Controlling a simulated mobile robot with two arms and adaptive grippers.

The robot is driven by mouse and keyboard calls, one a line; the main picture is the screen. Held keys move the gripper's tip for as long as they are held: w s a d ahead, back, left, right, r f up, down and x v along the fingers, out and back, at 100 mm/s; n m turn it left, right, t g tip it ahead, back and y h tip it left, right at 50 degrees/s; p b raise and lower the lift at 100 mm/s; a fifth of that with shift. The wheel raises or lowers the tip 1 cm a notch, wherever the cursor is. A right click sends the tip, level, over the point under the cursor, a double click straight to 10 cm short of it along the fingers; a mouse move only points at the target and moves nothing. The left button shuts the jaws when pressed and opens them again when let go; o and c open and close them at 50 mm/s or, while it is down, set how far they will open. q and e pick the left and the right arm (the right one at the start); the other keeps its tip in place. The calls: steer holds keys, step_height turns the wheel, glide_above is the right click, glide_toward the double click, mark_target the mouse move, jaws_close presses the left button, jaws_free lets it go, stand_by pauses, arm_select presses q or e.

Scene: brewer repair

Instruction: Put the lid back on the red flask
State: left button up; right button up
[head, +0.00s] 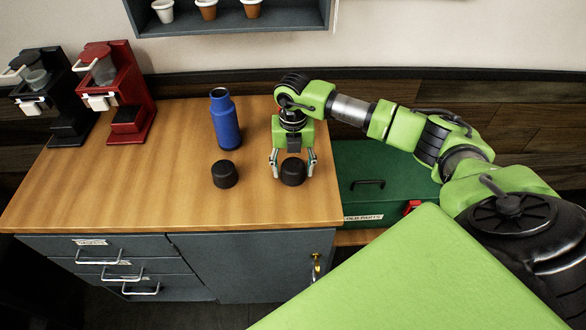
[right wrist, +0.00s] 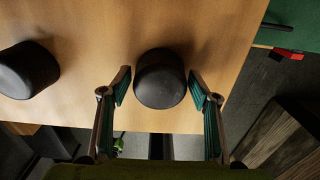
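Two black lids stand on the wooden counter: the left lid (head: 225,174) and the right lid (head: 292,171). They also show in the right wrist view, the left lid (right wrist: 27,70) at the left edge and the right lid (right wrist: 160,78) in the middle. My right gripper (head: 294,161) is open, its fingers pointing down on either side of the right lid. The right wrist view shows a gap between each finger and that lid. A blue flask (head: 227,125) stands upright behind the lids. No red flask is in view. My left gripper is not in view.
A red brewer (head: 131,88) and a black brewer (head: 65,105) stand at the back left of the counter (head: 100,190). A green box (head: 385,160) labelled "old parts" is to the right. A shelf with cups (head: 207,9) hangs above.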

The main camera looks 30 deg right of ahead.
mark_target(293, 164)
steer(key=c, duration=0.6)
steer(key=shift+w+r, duration=0.1)
steer(key=shift+r, duration=0.35)
step_height(293, 164, up, 2)
steer(key=shift+r+b, duration=0.2)
steer(key=shift+b, duration=0.35)
steer(key=s+a+r+b, duration=0.1)
steer(key=s+a+r, duration=0.2)
steer(key=s+a+r+b, duration=0.2)
steer(key=s+a+r, duration=0.1)
steer(key=s, duration=0.1)
steer(key=s+a+r+b, duration=0.1)
steer(key=s+a+r, duration=0.2)
steer(key=s, duration=0.1)
steer(key=shift+r+b, duration=0.35)
steer(key=shift+r, duration=0.05)
